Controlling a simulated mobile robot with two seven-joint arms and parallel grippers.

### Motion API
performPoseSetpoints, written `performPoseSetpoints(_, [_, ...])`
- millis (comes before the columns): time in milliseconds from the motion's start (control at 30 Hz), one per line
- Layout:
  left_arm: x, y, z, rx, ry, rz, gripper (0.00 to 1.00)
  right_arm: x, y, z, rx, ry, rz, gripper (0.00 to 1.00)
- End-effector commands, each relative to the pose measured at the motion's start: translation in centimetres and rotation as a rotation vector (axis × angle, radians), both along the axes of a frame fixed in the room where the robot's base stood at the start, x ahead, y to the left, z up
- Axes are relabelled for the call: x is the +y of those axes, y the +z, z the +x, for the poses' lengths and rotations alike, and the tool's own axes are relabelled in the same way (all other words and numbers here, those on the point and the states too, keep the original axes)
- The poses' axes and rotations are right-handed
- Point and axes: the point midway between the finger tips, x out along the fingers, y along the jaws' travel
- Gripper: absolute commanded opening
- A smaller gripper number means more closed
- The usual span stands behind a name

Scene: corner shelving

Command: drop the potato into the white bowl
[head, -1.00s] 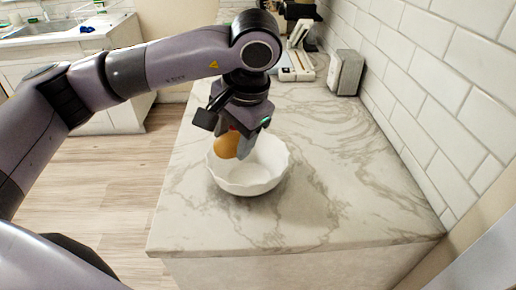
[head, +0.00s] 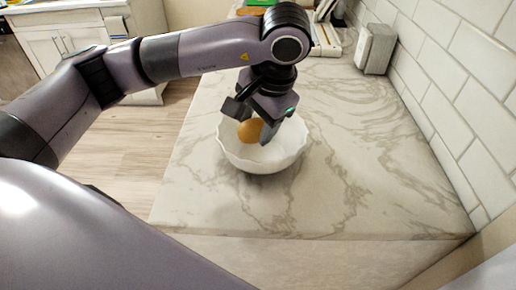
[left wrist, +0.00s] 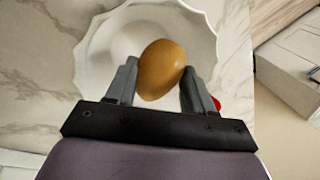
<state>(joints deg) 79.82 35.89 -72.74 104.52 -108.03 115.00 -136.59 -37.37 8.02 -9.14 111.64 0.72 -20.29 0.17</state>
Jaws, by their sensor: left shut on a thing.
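The potato (head: 249,130) is a smooth orange-brown oval. My left gripper (head: 258,128) points down over the white bowl and is shut on the potato. In the left wrist view the potato (left wrist: 162,66) sits between the two grey fingers, with the bowl (left wrist: 95,55) behind it. The white bowl (head: 262,163) has a scalloped rim and stands upright on the marble counter. The potato shows within the rim's outline in both views; whether it touches the bowl's inside I cannot tell. My right gripper is not in view.
The marble counter (head: 350,165) is clear in front of the bowl and to its right. A grey-white box (head: 375,48) stands by the tiled wall (head: 455,75). A pale appliance (head: 326,38) stands at the back. The wood floor lies left of the counter.

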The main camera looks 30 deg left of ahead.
Motion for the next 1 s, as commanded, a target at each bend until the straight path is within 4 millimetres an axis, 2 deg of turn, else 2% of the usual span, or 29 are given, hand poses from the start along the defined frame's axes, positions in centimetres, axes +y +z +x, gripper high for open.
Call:
performPoseSetpoints(233, [0.0, 0.0, 0.0, -0.001, 0.0, 0.0, 0.19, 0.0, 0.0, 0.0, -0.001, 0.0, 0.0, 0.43])
performPoseSetpoints(267, [0.0, 0.0, 0.0, -0.001, 0.0, 0.0, 0.56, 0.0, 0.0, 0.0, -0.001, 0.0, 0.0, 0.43])
performPoseSetpoints(333, [0.0, 0.0, 0.0, -0.001, 0.0, 0.0, 0.79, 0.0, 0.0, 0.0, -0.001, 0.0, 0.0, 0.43])
performPoseSetpoints(367, [0.0, 0.0, 0.0, -0.001, 0.0, 0.0, 0.82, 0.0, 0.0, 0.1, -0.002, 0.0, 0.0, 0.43])
performPoseSetpoints(733, [-0.1, 0.3, 0.0, -0.001, -0.001, 0.0, 0.82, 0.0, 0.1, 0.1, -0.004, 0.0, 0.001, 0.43])
performPoseSetpoints(1000, [-1.0, 3.4, -0.3, -0.005, -0.001, 0.0, 0.82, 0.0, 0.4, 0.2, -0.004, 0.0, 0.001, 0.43])
